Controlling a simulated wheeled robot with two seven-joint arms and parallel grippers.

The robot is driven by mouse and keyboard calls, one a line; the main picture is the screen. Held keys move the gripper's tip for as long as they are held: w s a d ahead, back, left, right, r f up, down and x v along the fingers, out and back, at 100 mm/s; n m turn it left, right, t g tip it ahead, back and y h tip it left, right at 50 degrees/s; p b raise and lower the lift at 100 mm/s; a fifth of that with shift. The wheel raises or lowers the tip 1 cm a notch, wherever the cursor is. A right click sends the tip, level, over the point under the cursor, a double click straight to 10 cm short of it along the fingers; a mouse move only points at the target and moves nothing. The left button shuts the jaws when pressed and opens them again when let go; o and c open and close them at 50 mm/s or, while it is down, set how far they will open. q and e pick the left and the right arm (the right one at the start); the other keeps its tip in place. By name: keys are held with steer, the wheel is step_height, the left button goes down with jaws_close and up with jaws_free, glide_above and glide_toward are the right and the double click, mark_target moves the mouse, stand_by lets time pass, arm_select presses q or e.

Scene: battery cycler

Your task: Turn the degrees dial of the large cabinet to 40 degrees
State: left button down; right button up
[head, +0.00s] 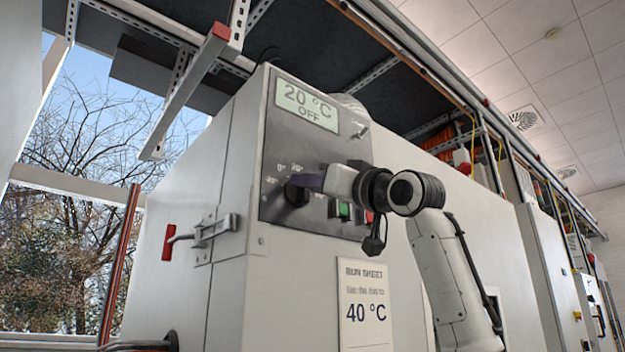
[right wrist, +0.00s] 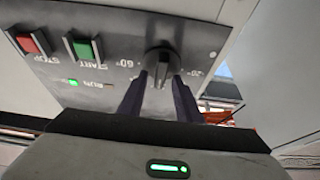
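The large cabinet (head: 232,290) has a dark panel with a display (head: 307,104) reading 20 °C OFF. The dark degrees dial (head: 295,193) sits on that panel with degree marks around it, partly hidden by my gripper. My right gripper (head: 312,181) reaches the dial from the right. In the right wrist view, which is upside down, the dial (right wrist: 162,62) stands between the two fingers of my right gripper (right wrist: 160,85). The fingers are apart, one on each side of the dial's grip bar, with a narrow gap visible. My left gripper is not in view.
A green START button (right wrist: 82,46) and a red STOP button (right wrist: 33,42) sit beside the dial. A run sheet (head: 366,300) below reads 40 °C. A metal bracket (head: 185,90) hangs above left.

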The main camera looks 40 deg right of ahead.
jaws_close()
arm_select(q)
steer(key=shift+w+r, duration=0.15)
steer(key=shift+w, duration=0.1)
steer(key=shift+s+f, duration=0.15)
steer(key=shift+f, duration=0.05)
arm_select(e)
steer(key=shift+m, duration=0.4)
steer(key=shift+d+m+g+h, duration=0.1)
steer(key=shift+m+g+h, duration=0.15)
steer(key=shift+m+h, duration=1.05)
steer(key=shift+m+g+h, duration=0.2)
steer(key=shift+m+h, duration=0.3)
steer(key=shift+m, duration=1.6)
steer(key=shift+d+m+g+h, duration=0.1)
steer(key=shift+m+g+h, duration=0.15)
steer(key=shift+m+h, duration=1.05)
steer(key=shift+m+y, duration=0.3)
steer(key=shift+m, duration=0.3)
